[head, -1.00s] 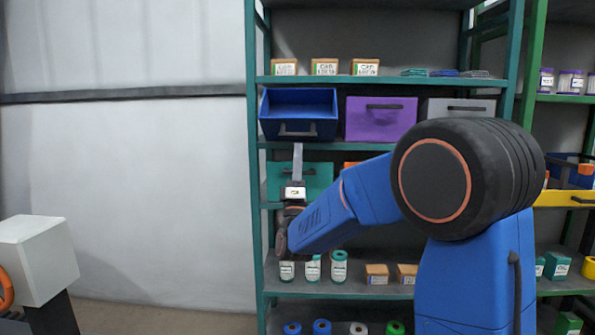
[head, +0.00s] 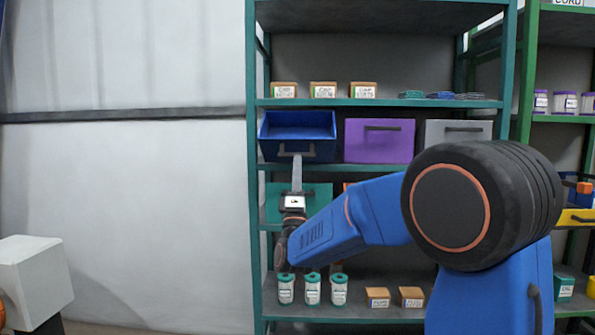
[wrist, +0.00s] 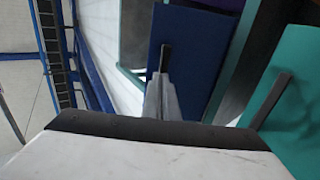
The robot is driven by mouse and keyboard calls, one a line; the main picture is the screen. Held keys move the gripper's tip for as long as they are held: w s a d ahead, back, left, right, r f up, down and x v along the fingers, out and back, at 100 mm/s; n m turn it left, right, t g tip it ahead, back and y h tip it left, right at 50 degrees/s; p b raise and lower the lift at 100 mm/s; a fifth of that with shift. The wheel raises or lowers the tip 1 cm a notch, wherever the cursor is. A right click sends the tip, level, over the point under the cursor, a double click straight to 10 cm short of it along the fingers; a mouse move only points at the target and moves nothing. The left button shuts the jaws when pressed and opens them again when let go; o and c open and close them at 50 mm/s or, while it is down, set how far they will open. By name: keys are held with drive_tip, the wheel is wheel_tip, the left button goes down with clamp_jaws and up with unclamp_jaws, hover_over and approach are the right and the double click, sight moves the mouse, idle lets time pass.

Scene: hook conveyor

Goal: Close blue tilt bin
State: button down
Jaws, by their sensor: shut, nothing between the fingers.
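The blue tilt bin (head: 298,127) sits at the left end of a shelf in the head view. It is tilted open, with its inside showing and a dark handle on its front. Its blue front also shows in the wrist view (wrist: 192,60). My gripper (head: 297,160) is shut and empty, pointing up at the lower part of the bin's front, close to the handle. In the wrist view my gripper's fingertips (wrist: 158,84) appear at or just below the dark handle (wrist: 165,58). I cannot tell whether they touch it.
A purple bin (head: 379,141) and a grey bin (head: 457,133) stand to the right, closed. A teal bin (head: 322,190) is on the shelf below, behind my gripper. Small boxes (head: 323,90) stand on the shelf above. Lidded jars (head: 312,289) stand lower down.

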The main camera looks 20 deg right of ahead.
sight(298, 141)
drive_tip(key=shift+w+r+g+y, duration=0.1)
drive_tip(key=shift+r+g+y, duration=0.2)
drive_tip(key=shift+r+g, duration=0.95)
drive_tip(key=shift+w+d+r+g+y, duration=0.1)
drive_tip(key=shift+w+r+g+y, duration=0.1)
drive_tip(key=shift+r+g, duration=0.35)
drive_tip(key=shift+w+d+r+g+y, duration=0.15)
drive_tip(key=shift+w+r+g, duration=0.1)
drive_tip(key=shift+r, duration=0.5)
drive_tip(key=shift+w+r+g+y, duration=0.2)
drive_tip(key=shift+r+g, duration=0.15)
drive_tip(key=shift+r, duration=0.3)
drive_tip(key=shift+w+d+r, duration=0.2)
drive_tip(key=shift+w+r, duration=0.45)
drive_tip(key=shift+r, duration=0.15)
drive_tip(key=shift+w+d+r, duration=0.2)
drive_tip(key=shift+w+r, duration=0.45)
drive_tip(key=shift+r, duration=0.15)
drive_tip(key=shift+r+x, duration=0.25)
drive_tip(key=shift+x, duration=1.2)
drive_tip(key=shift+r, duration=0.1)
drive_tip(key=shift+s, duration=0.1)
